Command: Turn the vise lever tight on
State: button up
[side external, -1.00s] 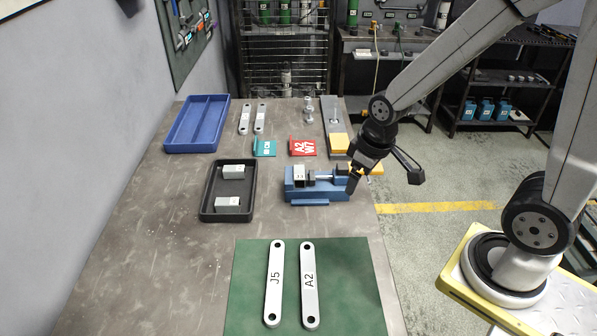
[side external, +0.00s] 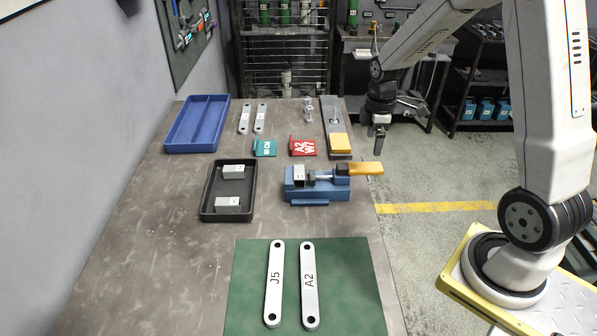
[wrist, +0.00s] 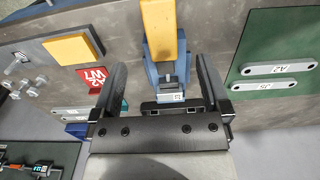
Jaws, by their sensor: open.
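The blue vise (side external: 318,190) sits near the table's right edge, with a grey labelled block (side external: 299,174) at its left jaw. Its yellow lever (side external: 366,169) points right, level, reaching past the table edge. My gripper (side external: 379,132) hangs in the air beyond the lever, clear of it, pointing down. In the wrist view my gripper (wrist: 160,66) is open, with its two dark fingers wide apart. The lever (wrist: 160,28) shows beyond and between the fingertips, with the vise (wrist: 151,70) behind it. Nothing is held.
A black tray (side external: 205,205) with two blocks stands left of the vise. A red bracket (side external: 302,147), a teal bracket (side external: 264,148) and a grey plate with a yellow pad (side external: 340,144) lie behind. A green mat (side external: 245,300) with two bars is in front.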

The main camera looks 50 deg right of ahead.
aim_at(369, 166)
jog(key=shift+f, duration=0.1)
jog(key=shift+f, duration=3.8)
grip_shut()
